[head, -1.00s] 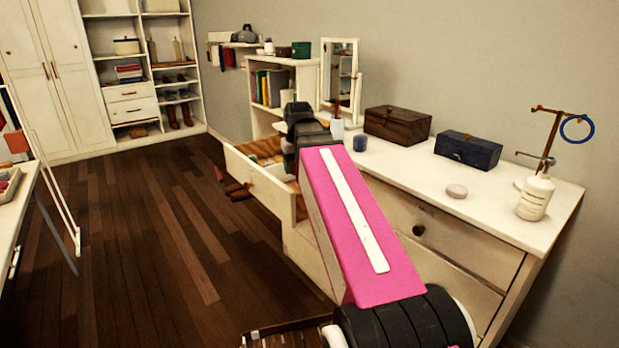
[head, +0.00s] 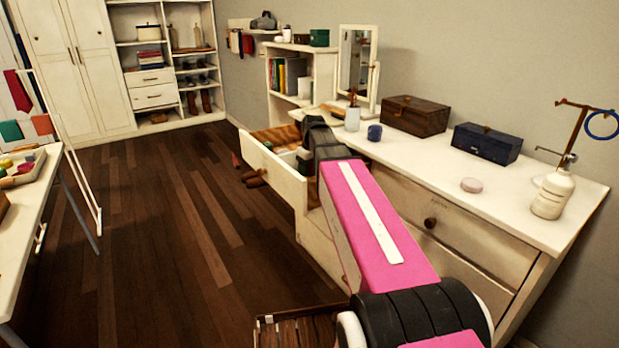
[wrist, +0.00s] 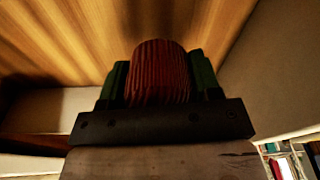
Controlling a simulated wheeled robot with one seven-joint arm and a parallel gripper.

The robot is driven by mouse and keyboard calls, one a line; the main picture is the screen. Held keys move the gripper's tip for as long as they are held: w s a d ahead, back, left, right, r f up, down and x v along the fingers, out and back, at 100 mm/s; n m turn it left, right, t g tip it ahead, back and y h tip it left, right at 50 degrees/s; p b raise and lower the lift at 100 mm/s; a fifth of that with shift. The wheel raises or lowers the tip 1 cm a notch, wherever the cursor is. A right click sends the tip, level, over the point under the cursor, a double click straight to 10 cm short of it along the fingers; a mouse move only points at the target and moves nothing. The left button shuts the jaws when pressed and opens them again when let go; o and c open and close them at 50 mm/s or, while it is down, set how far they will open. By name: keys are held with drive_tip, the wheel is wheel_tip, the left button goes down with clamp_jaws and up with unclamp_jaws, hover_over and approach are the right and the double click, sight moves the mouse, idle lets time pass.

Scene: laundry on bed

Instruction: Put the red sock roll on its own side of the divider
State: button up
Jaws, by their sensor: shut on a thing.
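The red sock roll (wrist: 159,72), ribbed and dark red, sits between the two green fingers of my gripper (wrist: 160,82) in the wrist view. The fingers are shut on it, one on each side. The wooden bottom of the drawer lies behind it; I cannot tell whether the roll touches it. In the head view my arm reaches into the open drawer (head: 272,168) at the left end of the white dresser, and the arm hides the roll. I cannot make out the divider with certainty in either view.
Pale boards stand left (wrist: 45,108) and right (wrist: 280,65) of my gripper in the wrist view. On the dresser top (head: 430,172) are a mirror (head: 356,62), a blue cup (head: 375,132), a brown box (head: 416,117), a blue box (head: 487,144) and a pump bottle (head: 553,195).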

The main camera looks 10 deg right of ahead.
drive_tip(key=shift+f, duration=1.85)
drive_tip(key=shift+f, duration=0.15)
drive_tip(key=o, duration=1)
drive_tip(key=r, duration=0.4)
drive_tip(key=s+r, duration=0.1)
drive_tip(key=r, duration=0.7)
drive_tip(key=shift+s+d+r, duration=0.15)
drive_tip(key=shift+d, duration=0.25)
